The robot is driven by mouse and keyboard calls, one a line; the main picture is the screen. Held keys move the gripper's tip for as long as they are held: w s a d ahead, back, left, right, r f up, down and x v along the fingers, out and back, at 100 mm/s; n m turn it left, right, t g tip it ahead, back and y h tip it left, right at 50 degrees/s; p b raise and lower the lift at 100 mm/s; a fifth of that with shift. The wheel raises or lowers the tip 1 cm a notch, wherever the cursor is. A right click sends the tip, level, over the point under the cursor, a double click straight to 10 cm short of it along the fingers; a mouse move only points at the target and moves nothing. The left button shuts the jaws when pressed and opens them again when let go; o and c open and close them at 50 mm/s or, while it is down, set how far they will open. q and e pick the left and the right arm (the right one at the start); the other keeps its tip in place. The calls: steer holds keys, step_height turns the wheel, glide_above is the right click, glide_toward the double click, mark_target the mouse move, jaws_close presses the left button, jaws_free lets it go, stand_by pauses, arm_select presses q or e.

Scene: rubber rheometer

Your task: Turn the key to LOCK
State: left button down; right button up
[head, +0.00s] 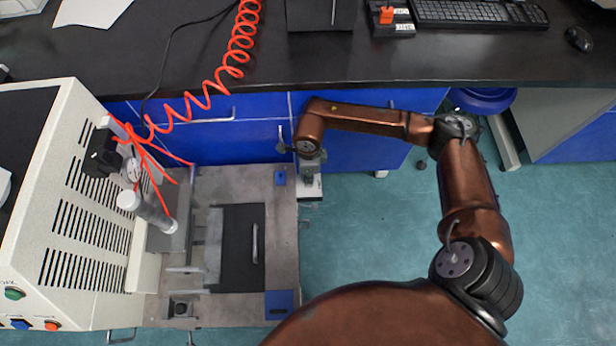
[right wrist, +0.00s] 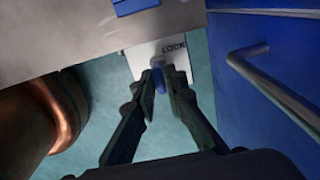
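The key (right wrist: 159,80) is a small blue-and-grey piece standing out from a white panel (right wrist: 145,57) in the right wrist view. The word LOCK is printed on the panel, beyond the key and to its right. My right gripper (right wrist: 158,84) has its dark fingers on either side of the key, closed up against it, with no clear gap showing. In the head view my right gripper (head: 311,166) points down over the white panel (head: 310,187) at the right edge of the machine's base, and hides the key. My left gripper is not in view.
The grey metal base (head: 230,185) lies left of my right gripper, with the cream cabinet (head: 85,215) farther left. Blue drawers (head: 240,140) with bar handles stand close behind, below the black bench (head: 330,60). A red coiled hose (head: 240,40) hangs over it.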

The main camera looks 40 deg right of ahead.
jaws_close()
steer(key=n+b, duration=0.1)
steer(key=n, duration=0.2)
steer(key=shift+f, duration=0.15)
steer(key=shift+n, duration=0.4)
